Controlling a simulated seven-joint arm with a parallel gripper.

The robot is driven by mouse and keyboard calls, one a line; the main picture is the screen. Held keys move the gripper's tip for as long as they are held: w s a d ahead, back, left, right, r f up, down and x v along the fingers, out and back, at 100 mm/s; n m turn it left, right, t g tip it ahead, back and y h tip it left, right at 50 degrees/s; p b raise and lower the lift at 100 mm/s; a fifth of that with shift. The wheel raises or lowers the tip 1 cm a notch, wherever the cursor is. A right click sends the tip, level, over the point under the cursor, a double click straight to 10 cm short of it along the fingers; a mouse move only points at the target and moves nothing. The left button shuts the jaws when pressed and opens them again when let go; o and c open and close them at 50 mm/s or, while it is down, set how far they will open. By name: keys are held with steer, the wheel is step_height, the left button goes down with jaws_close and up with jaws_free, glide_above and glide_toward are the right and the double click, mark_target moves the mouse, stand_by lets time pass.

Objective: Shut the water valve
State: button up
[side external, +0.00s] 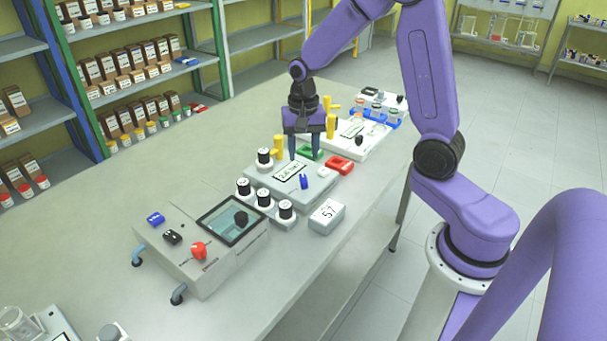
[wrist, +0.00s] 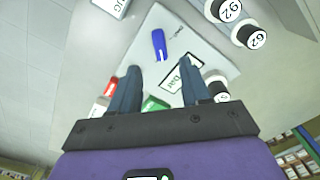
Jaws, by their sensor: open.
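My gripper (side external: 303,155) is open and points down over the white device with a display (side external: 262,176). Its fingers also show in the wrist view (wrist: 160,78), with nothing held between them. A blue handle (side external: 303,181) sits on that device, and it shows ahead of the fingers in the wrist view (wrist: 159,45). A grey box (side external: 215,278) with pipe stubs stands at the front left. It carries a blue knob (side external: 155,219), a black knob (side external: 172,236) and a red knob (side external: 198,250). I cannot read which one is labelled water. My gripper is well away from that box.
Several black-and-white weights (side external: 264,200) stand beside the device. A white block marked 57 (side external: 326,216), a red tray (side external: 340,165) and yellow cylinders (side external: 279,146) are near my gripper. The table (side external: 120,240) is clear at the left.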

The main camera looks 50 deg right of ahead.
mark_target(304, 178)
step_height(304, 178, down, 8)
steer(key=shift+r, duration=0.1)
stand_by(0.4)
jaws_close()
